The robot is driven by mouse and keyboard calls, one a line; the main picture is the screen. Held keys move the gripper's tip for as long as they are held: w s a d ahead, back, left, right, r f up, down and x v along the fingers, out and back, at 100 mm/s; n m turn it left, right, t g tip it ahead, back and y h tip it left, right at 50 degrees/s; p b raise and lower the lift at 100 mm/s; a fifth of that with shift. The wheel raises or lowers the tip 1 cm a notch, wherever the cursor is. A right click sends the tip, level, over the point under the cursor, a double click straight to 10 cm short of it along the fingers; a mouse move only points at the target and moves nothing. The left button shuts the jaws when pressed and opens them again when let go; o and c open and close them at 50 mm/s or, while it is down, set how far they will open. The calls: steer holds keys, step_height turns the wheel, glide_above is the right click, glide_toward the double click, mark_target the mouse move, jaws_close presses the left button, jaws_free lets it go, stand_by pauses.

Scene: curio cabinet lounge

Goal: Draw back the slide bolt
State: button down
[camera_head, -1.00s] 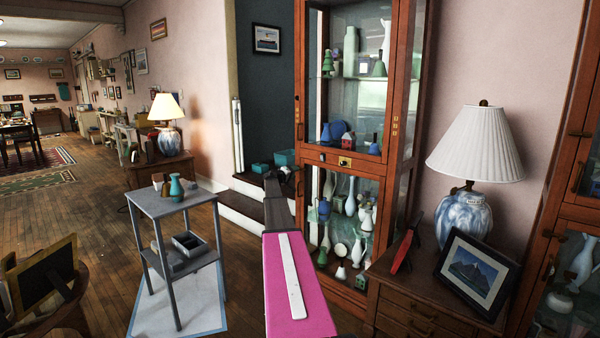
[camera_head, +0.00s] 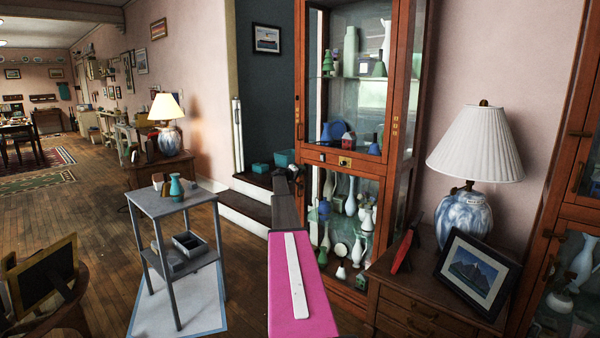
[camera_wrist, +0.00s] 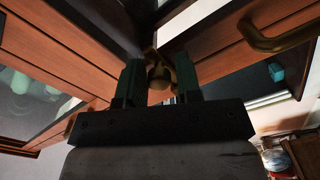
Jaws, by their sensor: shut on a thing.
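A small brass knob (camera_wrist: 159,76), which looks like the slide bolt's knob, sits between my fingers in the wrist view. My gripper (camera_wrist: 160,88) is shut on it, with one dark green finger at each side. The bolt's rod and catch are mostly hidden. The tall wooden cabinet (camera_head: 403,75) stands right of my arm in the head view. My fingertips are hard to make out in the head view.
A bow-shaped brass handle (camera_wrist: 283,32) is close by on the right in the wrist view. Glass doors show vases inside the cabinet. A grey side table (camera_head: 160,205) stands left of my arm. A low chest (camera_head: 430,300) with a lamp (camera_head: 464,220) stands at right.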

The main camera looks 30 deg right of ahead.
mark_target(309, 169)
steer(key=s, duration=0.3)
steer(key=shift+d, duration=0.4)
steer(key=c, duration=1)
jaws_free()
steer(key=shift+o, duration=0.2)
steer(key=v, duration=1)
steer(key=shift+s+a, duration=0.15)
steer(key=shift+a, duration=0.15)
